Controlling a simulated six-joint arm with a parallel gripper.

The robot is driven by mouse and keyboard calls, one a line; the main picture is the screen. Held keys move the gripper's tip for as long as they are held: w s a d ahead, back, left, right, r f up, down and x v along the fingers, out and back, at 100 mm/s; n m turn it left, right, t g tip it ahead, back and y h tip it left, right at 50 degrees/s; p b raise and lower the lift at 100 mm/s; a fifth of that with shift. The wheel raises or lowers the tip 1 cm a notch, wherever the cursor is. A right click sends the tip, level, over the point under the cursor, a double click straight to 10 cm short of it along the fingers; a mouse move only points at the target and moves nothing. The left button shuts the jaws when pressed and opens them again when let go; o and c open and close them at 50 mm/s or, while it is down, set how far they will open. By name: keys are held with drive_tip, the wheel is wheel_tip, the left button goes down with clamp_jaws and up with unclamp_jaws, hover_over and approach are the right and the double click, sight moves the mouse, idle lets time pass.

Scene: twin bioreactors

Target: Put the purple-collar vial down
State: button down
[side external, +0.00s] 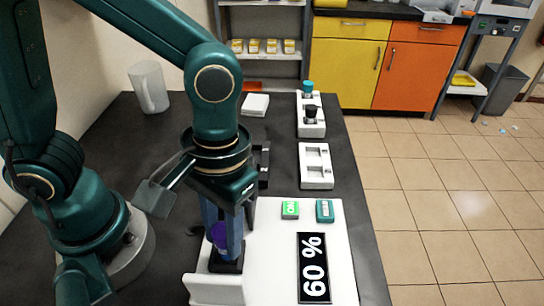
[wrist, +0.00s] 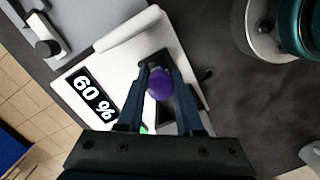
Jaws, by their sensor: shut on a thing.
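The purple-collar vial (side external: 218,236) is between the fingers of my gripper (side external: 228,240), low over the left part of a white device. It also shows as a round purple top in the wrist view (wrist: 160,84), with my gripper (wrist: 160,72) shut on it from both sides. A black square block (side external: 227,264) on the white device (side external: 275,262) is directly below the vial. The fingers hide much of the vial, and I cannot tell whether its bottom touches the block.
The device has a "60 %" display (side external: 313,268), a green button (side external: 290,210) and a teal button (side external: 325,211). Behind it are an empty white rack (side external: 316,177) and another white rack (side external: 313,128) with a teal-capped vial (side external: 308,89) and a black-capped vial (side external: 311,112).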

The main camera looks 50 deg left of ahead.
drive_tip(key=shift+f, duration=0.25)
drive_tip(key=shift+f, duration=0.1)
drive_tip(key=c, duration=0.6)
unclamp_jaws()
drive_tip(key=shift+f, duration=0.1)
drive_tip(key=shift+o, duration=0.2)
